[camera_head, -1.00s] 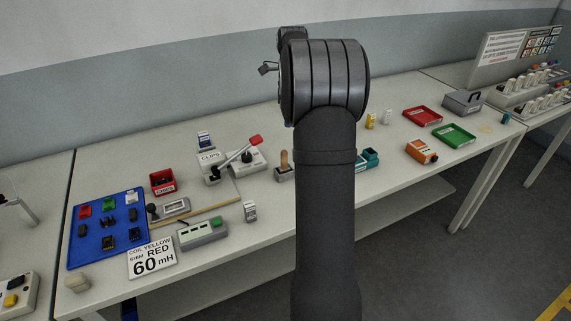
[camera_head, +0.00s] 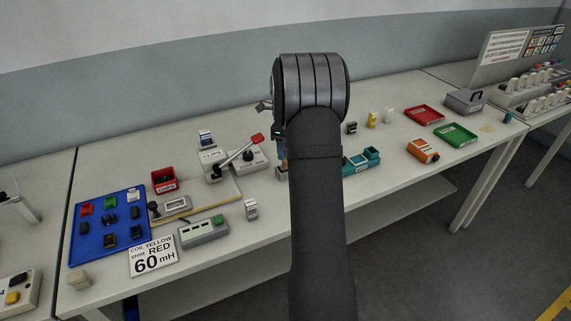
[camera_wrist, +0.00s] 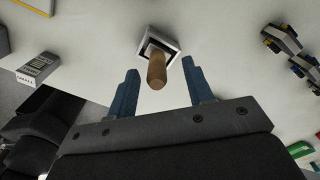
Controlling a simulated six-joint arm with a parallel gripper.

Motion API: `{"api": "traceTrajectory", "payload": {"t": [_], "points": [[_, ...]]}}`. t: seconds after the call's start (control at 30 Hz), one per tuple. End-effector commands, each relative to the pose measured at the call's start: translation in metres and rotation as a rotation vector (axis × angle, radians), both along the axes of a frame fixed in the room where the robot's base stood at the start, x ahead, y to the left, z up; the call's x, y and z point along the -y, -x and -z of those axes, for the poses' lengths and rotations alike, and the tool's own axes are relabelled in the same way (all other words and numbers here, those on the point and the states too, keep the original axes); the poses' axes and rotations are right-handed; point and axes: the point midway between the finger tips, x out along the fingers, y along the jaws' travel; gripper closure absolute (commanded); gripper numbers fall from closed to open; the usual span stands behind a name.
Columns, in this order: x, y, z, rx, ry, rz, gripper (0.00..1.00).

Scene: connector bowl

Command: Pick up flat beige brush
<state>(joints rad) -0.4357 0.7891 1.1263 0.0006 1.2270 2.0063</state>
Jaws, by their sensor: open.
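A light-brown, rounded handle (camera_wrist: 157,70), which seems to be the beige brush, stands up from a square holder (camera_wrist: 158,46) with a white rim and dark inside. Its lower end is hidden in the holder. My gripper (camera_wrist: 160,72) is open, its two blue fingers either side of the handle in the wrist view, with gaps on both sides. I cannot tell how far above it they are. In the head view my arm hides most of the gripper, and only an edge of the holder (camera_head: 281,174) shows.
A lever press (camera_head: 237,158) stands left of the holder, and a teal block (camera_head: 361,160) right of it. A white-and-grey labelled box (camera_head: 251,209) is nearer the front edge. A small beige block (camera_head: 79,280) lies at the front left corner.

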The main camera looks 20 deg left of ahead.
Motion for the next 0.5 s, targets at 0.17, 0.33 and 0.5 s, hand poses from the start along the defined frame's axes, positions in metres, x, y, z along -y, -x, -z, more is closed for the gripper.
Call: {"api": "traceTrajectory", "payload": {"t": [0.17, 0.33, 0.5], "points": [[0.005, 0.006, 0.025, -0.003, 0.002, 0.0, 0.53], [0.005, 0.006, 0.046, -0.001, 0.0, -0.001, 0.53], [0.005, 0.005, 0.049, 0.001, -0.001, -0.001, 0.53]]}}
